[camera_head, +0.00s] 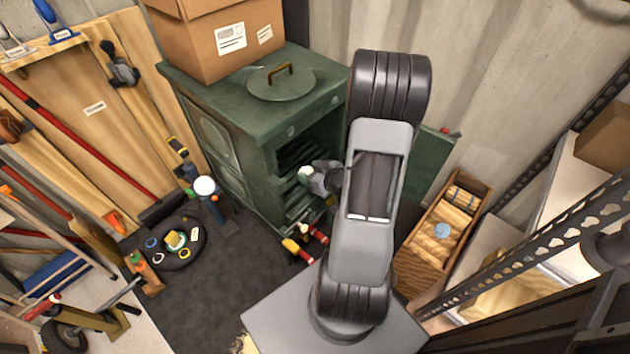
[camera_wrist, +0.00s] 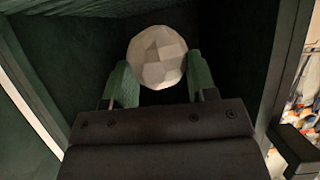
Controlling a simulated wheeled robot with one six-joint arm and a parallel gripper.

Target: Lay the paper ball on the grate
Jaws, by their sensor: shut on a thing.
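The paper ball (camera_wrist: 157,57) is whitish and faceted, and in the wrist view it sits between the two green fingertips of my gripper (camera_wrist: 160,85). My gripper is shut on it. In the head view the ball (camera_head: 304,173) shows as a small pale spot at the end of my gripper (camera_head: 312,176), at the front opening of the green stove (camera_head: 237,165). Dark bars of a grate (camera_head: 296,157) show inside the stove, just behind the ball. I cannot tell whether the ball touches the grate. The wrist view shows dark green walls around the ball.
A cardboard box (camera_head: 215,42) and a round lid (camera_head: 281,82) sit on the stove top. The stove's green door (camera_head: 432,165) stands open at the right, partly behind my arm. A wooden crate (camera_head: 425,270) stands further right. Red-and-yellow objects (camera_head: 299,250) lie below the opening.

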